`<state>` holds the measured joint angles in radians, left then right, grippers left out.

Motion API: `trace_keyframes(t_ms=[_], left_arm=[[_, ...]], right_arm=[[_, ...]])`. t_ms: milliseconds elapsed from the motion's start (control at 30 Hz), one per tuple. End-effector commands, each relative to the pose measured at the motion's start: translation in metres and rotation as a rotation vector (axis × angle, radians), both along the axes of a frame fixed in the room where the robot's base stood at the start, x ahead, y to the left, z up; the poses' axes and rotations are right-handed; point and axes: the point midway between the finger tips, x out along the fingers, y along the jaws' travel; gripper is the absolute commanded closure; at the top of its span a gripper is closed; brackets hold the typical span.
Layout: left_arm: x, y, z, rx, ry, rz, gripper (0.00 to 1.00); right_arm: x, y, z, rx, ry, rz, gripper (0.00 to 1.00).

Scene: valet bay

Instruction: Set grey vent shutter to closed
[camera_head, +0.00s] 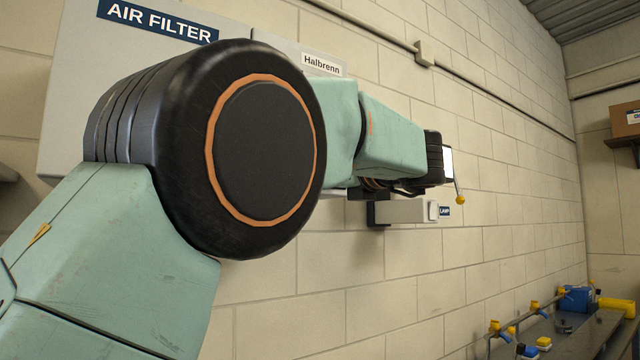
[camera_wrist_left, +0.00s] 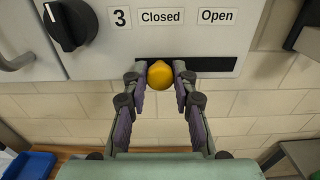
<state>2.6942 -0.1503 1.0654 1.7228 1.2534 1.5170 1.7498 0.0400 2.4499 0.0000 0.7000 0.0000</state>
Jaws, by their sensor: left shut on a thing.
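The grey vent shutter shows in the left wrist view as a yellow knob (camera_wrist_left: 159,75) in a dark horizontal slot (camera_wrist_left: 215,64) on a light grey panel. The knob is near the slot's left end, under the "Closed" label (camera_wrist_left: 161,16). The "Open" label (camera_wrist_left: 217,16) is to its right, above the empty part of the slot. My left gripper (camera_wrist_left: 160,80) has its two fingers on either side of the knob and is shut on it. In the head view my left arm hides the gripper and the knob. My right gripper is in neither view.
A black rotary dial (camera_wrist_left: 70,25) and a handle (camera_wrist_left: 14,60) are on the left of the panel. In the head view, an "AIR FILTER" box (camera_head: 75,60) and a small lever with a yellow ball end (camera_head: 460,200) are on the brick wall. A bench with tools is at lower right.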

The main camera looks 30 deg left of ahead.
Motion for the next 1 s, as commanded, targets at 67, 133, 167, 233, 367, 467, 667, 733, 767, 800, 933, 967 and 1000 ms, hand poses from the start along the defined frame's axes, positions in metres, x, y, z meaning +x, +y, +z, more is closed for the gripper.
trace_keyframes(t_ms=[67,133,167,233,367,467,667,733,767,800,933,967,1000], left_arm=[[0.0003,-0.0008,0.0006,0.002,-0.001,0.000,1.00],[0.0009,-0.0010,0.0006,0.001,0.001,0.000,1.00],[0.0010,-0.0010,0.0007,0.001,0.000,0.001,1.00],[0.0011,-0.0010,0.0007,0.001,0.000,0.001,1.00],[0.0012,-0.0009,0.0006,0.000,0.000,0.002,1.00],[0.0012,-0.0008,0.0004,0.000,0.000,0.002,0.65],[0.0010,-0.0004,-0.0002,-0.001,0.001,0.000,0.51],[0.0008,-0.0002,-0.0004,-0.001,0.001,-0.001,0.51],[0.0007,-0.0002,-0.0005,-0.001,0.001,-0.001,0.51],[0.0006,-0.0001,-0.0006,0.000,0.002,-0.001,0.51],[-0.0001,0.0003,0.0002,-0.001,0.001,-0.001,0.51],[-0.0002,0.0003,0.0012,-0.001,0.001,-0.001,0.51],[-0.0001,0.0003,0.0033,-0.001,0.001,-0.002,0.51]], right_arm=[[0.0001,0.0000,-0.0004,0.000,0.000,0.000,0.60],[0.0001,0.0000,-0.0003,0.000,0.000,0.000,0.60],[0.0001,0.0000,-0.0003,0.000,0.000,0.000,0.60],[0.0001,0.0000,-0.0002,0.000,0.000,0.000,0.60],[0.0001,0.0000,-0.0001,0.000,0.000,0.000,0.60],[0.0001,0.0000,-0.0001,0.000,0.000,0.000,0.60],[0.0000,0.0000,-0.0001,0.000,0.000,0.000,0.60],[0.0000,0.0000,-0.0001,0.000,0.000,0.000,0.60],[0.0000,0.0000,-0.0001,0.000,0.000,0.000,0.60],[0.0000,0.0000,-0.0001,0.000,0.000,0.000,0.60],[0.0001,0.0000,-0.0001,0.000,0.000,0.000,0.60],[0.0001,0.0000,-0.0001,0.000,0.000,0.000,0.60],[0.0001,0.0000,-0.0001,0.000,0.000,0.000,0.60]])
